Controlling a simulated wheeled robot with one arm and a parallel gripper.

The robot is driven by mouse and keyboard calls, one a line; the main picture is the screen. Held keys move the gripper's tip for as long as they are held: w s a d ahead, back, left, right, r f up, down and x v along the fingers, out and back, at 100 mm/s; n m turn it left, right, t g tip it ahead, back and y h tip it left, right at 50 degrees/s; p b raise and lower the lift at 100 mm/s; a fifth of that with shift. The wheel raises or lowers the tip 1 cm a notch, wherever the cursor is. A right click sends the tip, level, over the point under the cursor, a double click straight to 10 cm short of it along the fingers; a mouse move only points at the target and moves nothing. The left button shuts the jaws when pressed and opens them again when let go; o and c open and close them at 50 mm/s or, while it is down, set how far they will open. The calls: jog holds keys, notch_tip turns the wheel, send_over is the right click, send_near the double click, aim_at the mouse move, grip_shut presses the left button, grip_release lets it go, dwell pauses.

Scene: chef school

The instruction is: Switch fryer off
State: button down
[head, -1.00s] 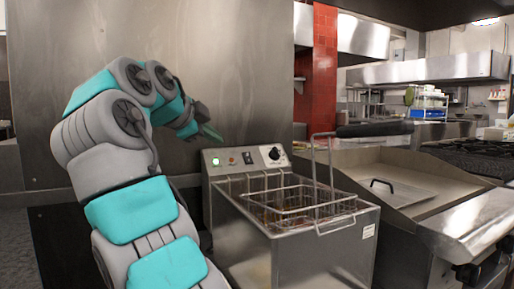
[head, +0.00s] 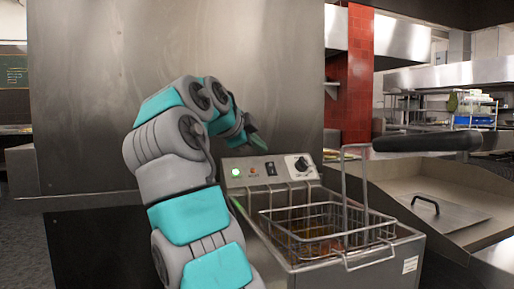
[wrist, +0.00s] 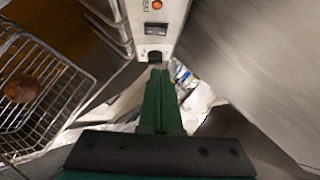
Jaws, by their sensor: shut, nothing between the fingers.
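The fryer (head: 411,250) stands in front of me with its control panel at the back. The panel carries a lit green light (head: 236,172), an orange light (head: 253,171), a black switch (head: 270,168) and a round dial (head: 302,164). My gripper (head: 258,142) is just above the panel, shut and empty. In the wrist view, the green fingers (wrist: 158,72) point at the panel, below the black switch (wrist: 156,29) in the picture. A dark part, apparently the dial (wrist: 154,54), is at the fingertips and partly hidden by them. I cannot tell whether they touch it.
A wire basket (head: 330,245) sits in the fryer, its black handle (head: 428,143) sticking out to the right. A steel wall (head: 180,80) rises behind the fryer. A flat griddle-like surface with a lid or handle (head: 425,208) lies to the right.

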aim_at(272, 164)
jog(key=x, duration=0.3)
jog(key=a+x, duration=0.1)
jog(key=x, duration=0.1)
jog(key=f+x, duration=0.1)
jog(key=x, duration=0.2)
jog(key=shift+w+a+f, duration=0.1)
jog(key=shift+w+a, duration=0.2)
jog(key=shift+w, duration=0.2)
jog(key=shift+w+a+f, duration=0.15)
jog(key=shift+w+f, duration=0.35)
jog(key=shift+w, duration=0.05)
jog(key=shift+w, duration=0.2)
jog(key=shift+a, duration=0.15)
